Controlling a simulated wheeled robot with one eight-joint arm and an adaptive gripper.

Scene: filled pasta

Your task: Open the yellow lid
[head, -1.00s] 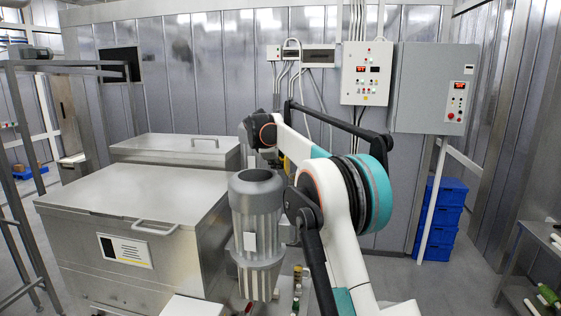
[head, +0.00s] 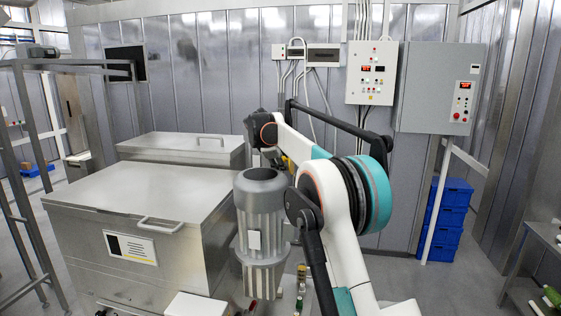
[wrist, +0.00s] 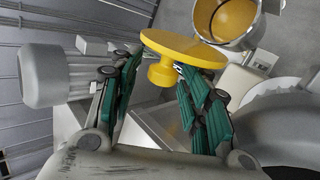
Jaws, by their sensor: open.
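The yellow lid (wrist: 190,50) is a round disc with a short yellow knob (wrist: 161,75), seen in the upper middle of the wrist view. Its knob points back toward my gripper (wrist: 157,68). My gripper is open, with one green-padded finger on each side of the knob. I cannot tell whether either fingertip touches the knob or lid. A round metal vessel (wrist: 255,36) with a yellow inside shows just beyond the lid, at the top right. In the head view the lid and my gripper are mostly hidden behind my arm.
A grey motor housing (head: 262,205) stands close beside my arm. Large steel tanks (head: 135,200) with flat covers fill the left. Control boxes (head: 438,85) hang on the back wall, with blue crates (head: 447,215) below. The floor between the crates and my arm looks clear.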

